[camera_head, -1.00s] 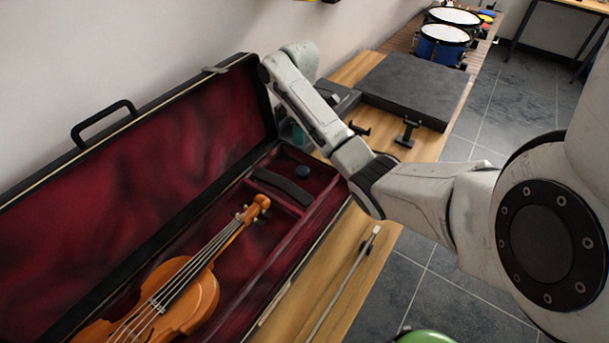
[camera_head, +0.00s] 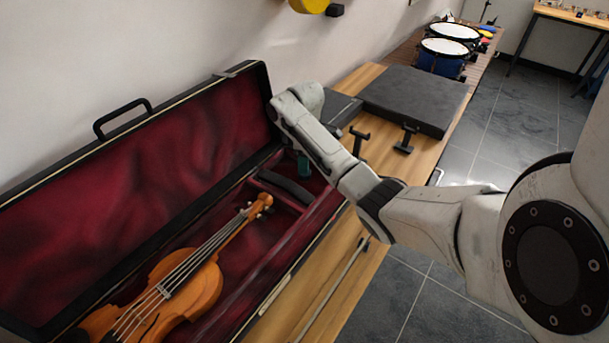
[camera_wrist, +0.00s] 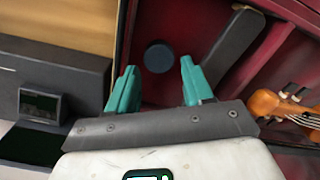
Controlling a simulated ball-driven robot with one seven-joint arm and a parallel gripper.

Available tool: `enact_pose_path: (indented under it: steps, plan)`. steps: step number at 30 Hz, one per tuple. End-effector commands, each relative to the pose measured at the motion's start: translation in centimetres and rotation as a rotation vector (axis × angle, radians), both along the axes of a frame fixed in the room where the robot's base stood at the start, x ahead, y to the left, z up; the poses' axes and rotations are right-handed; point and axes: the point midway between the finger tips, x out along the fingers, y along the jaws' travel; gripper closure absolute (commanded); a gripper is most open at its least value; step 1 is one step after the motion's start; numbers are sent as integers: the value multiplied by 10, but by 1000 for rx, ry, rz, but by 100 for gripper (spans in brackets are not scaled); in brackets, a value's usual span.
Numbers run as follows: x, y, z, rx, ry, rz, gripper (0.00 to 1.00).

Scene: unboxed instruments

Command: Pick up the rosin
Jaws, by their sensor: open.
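The rosin (camera_wrist: 158,57) is a small round dark blue disc. It lies in a red-lined compartment of the open violin case (camera_head: 185,163). In the wrist view it sits just beyond and between the teal fingertips of my gripper (camera_wrist: 158,72). The gripper is open, with nothing between its fingers. In the head view only a bit of teal finger (camera_head: 303,165) shows under my wrist, over the compartment end of the case. The rosin is hidden there.
A dark curved piece (camera_head: 285,187) lies beside the rosin's compartment, near the violin (camera_head: 175,290). Black stands (camera_head: 405,139), a dark flat box (camera_head: 415,97) and a bow (camera_head: 335,290) are on the wooden bench. The case walls surround the compartment.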

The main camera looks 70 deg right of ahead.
Motion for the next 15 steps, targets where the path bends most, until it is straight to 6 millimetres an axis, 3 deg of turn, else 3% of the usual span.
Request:
enact_pose_path:
  steps: [9, 15]
  plan:
    - [1, -1, -41, 2, 4, 0, 49]
    - [1, -1, -51, 0, 1, 0, 49]
